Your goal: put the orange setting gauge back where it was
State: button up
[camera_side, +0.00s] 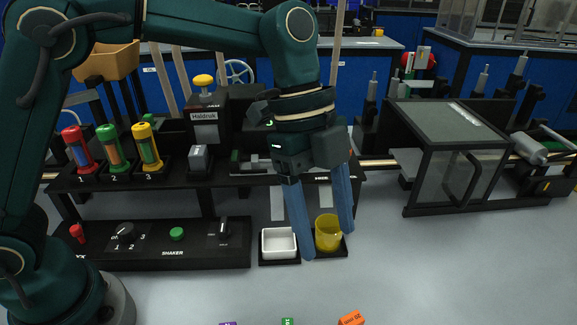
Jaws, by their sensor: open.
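An orange block (351,318) with dark lettering, which looks like the orange setting gauge, lies on the grey surface at the bottom edge. Its lower part is cut off by the frame. My gripper (328,243) points down with its two blue fingers spread. It is well above and behind the orange block in the picture, with nothing visibly held. A yellow cup (327,234) on a black pad shows between the fingers; I cannot tell whether the fingers are around it or in front of it.
A white square dish (279,242) stands left of the cup. The tops of a purple piece (228,323) and a green piece (288,321) show at the bottom edge. A black shaker panel (165,245) is at left, a clear-sided enclosure (455,150) at right. The front-right floor is clear.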

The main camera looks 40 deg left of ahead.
jog(key=s+a+n+t+y, duration=0.2)
jog(key=s+a+n, duration=0.3)
jog(key=a+n, duration=0.4)
jog(key=s+a+r+n+t+y, duration=0.1)
jog(key=s+a+n+t, duration=0.3)
jog(key=a+n, duration=0.5)
jog(key=shift+s+a+n+y, duration=0.15)
jog(key=shift+s+n+y, duration=0.25)
jog(key=shift+s+n, duration=0.7)
